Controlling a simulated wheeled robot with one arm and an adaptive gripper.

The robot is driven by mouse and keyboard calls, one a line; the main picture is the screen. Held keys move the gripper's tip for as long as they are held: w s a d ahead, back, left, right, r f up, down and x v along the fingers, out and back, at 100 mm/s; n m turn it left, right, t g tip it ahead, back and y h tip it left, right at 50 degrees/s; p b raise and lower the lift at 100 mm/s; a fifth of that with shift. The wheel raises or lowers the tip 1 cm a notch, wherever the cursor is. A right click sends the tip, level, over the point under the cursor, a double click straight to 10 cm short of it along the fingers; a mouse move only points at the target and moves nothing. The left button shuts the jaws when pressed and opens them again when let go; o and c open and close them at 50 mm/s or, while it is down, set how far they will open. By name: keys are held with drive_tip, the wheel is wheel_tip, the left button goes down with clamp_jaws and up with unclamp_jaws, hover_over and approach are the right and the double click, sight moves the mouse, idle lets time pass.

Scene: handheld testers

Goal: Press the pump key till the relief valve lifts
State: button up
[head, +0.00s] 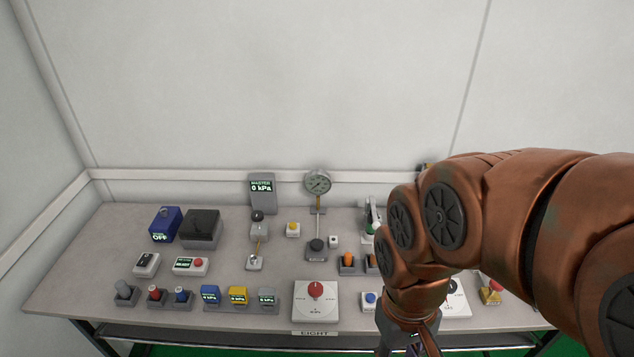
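A round dial gauge (318,183) stands at the back of the table on a thin post, with a black round knob (317,245) on the plate below it. A grey display (262,193) to its left reads MASTER 0 kPa. A small white box with a blue button (369,300) sits at the front, just left of my gripper. I cannot tell which part is the pump key or which is the relief valve. My gripper (397,340) hangs at the table's front edge, right of the blue button. My arm hides most of it, and its fingertips are not clear.
A white box with a red dial (316,289) stands at the front middle. Blue, yellow and grey testers (238,295) stand left of it. A dark box (201,228) stands at back left. My arm covers much of the table's (80,265) right side. Its left end is bare.

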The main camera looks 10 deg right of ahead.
clamp_jaws()
idle(1.2)
